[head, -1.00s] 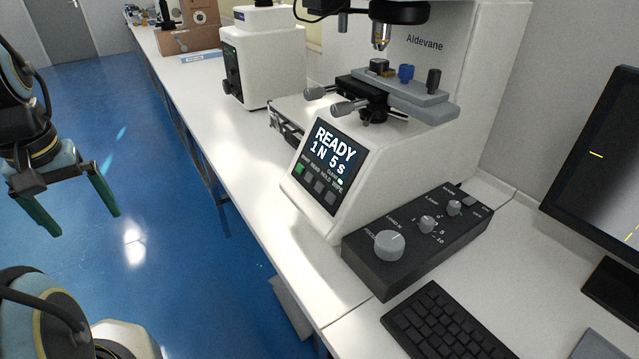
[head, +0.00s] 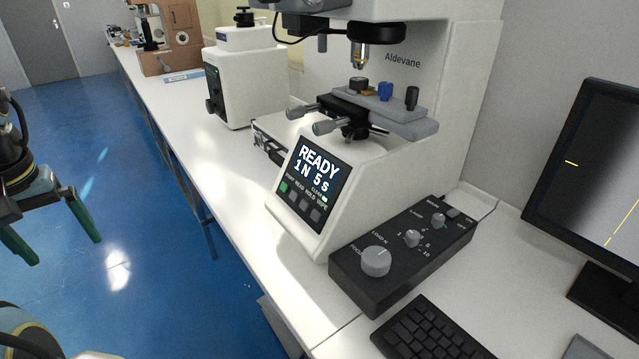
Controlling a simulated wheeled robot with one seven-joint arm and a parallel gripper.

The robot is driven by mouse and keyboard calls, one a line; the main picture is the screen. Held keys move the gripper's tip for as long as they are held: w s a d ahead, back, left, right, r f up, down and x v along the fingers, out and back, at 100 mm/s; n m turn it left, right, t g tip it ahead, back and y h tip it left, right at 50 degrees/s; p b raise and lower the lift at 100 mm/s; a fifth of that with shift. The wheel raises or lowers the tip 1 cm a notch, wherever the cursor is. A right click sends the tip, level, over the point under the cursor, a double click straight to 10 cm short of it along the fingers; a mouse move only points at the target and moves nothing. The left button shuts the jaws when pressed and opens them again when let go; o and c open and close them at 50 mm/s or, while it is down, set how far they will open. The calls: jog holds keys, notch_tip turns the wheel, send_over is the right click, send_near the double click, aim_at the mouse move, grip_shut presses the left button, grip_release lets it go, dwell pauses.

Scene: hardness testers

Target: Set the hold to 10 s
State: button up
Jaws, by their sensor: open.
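The white hardness tester (head: 400,170) marked Aldevane stands on the bench. Its sloped front panel has a dark screen (head: 319,171) that reads READY, 1N, 5 s. Under the screen is a row of small buttons: a green one (head: 284,187) at the left, then grey ones (head: 304,205). Their tiny labels seem to include HOLD. A black control box (head: 350,280) beside the tester carries a large knob (head: 376,261) and smaller knobs (head: 413,238). My gripper (head: 65,250) is at the left edge, over the floor, open and empty, well away from the panel.
A keyboard (head: 425,335) and a monitor (head: 590,190) are at the right. Another white instrument (head: 250,85) and a brown one (head: 170,45) stand farther along the bench (head: 195,140). The blue floor left of the bench is clear.

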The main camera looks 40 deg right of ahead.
grip_shut()
dwell(0.9)
dwell(0.9)
